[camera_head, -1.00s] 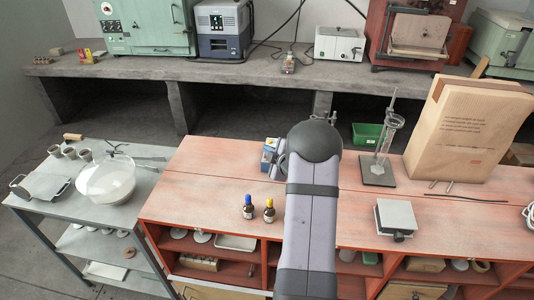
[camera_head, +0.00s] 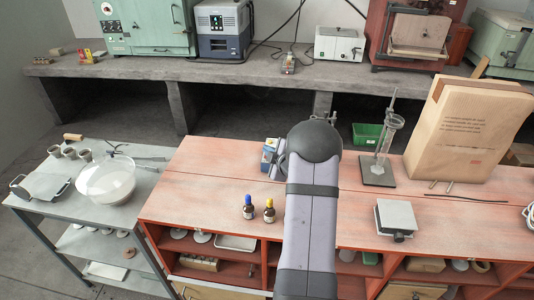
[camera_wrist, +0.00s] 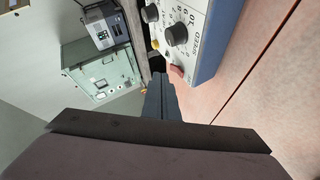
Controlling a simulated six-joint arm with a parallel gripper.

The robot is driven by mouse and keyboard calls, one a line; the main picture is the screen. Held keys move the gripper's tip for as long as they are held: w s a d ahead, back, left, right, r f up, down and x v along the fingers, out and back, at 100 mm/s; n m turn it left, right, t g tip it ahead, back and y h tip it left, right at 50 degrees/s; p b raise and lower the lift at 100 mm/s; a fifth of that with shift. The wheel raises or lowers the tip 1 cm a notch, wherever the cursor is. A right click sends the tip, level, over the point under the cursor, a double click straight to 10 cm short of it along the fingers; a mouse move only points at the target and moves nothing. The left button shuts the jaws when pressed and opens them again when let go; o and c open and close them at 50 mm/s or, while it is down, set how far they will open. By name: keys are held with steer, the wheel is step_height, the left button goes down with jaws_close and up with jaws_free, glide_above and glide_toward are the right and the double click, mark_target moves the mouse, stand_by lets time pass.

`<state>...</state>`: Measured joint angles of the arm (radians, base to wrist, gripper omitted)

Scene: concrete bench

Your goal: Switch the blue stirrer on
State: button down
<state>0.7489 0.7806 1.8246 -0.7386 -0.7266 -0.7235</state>
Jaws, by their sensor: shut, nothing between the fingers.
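The blue stirrer (camera_head: 269,151) stands on the red bench, partly hidden behind my arm in the head view. In the wrist view, its pale panel and blue side (camera_wrist: 208,48) fill the upper middle. The panel has a dark speed knob (camera_wrist: 176,35) with printed numbers, a second dark knob (camera_wrist: 150,13), a small yellow part (camera_wrist: 155,44) and a reddish part (camera_wrist: 177,72) at its edge. My gripper (camera_wrist: 160,80) is shut and empty, its tips close to the reddish part. I cannot tell whether they touch.
Two small bottles, blue-capped (camera_head: 248,207) and yellow-capped (camera_head: 269,210), stand in front of the stirrer. A retort stand (camera_head: 379,172) and a grey square-topped device (camera_head: 396,217) are to the right. The bench left of the bottles is clear.

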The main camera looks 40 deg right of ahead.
steer(key=shift+f, duration=0.15)
stand_by(0.5)
steer(key=shift+w+d+f+b, duration=0.15)
steer(key=shift+f+b, duration=0.15)
steer(key=shift+b, duration=0.2)
steer(key=shift+w+d+f+b, duration=0.1)
steer(key=shift+d+f+b, duration=0.05)
steer(key=shift+f+b, duration=0.2)
stand_by(0.7)
steer(key=shift+r, duration=0.25)
steer(key=shift+s+a+r+p, duration=0.3)
steer(key=shift+r+p, duration=0.1)
steer(key=shift+r, duration=0.15)
steer(key=shift+r, duration=0.15)
steer(key=r+p, duration=0.1)
steer(key=s+a+r, duration=0.1)
steer(key=r+p, duration=0.1)
steer(key=r, duration=0.1)
steer(key=shift+s+a+r+p, duration=0.1)
steer(key=shift+s+a+p, duration=0.15)
steer(key=shift+a+p, duration=0.05)
stand_by(0.6)
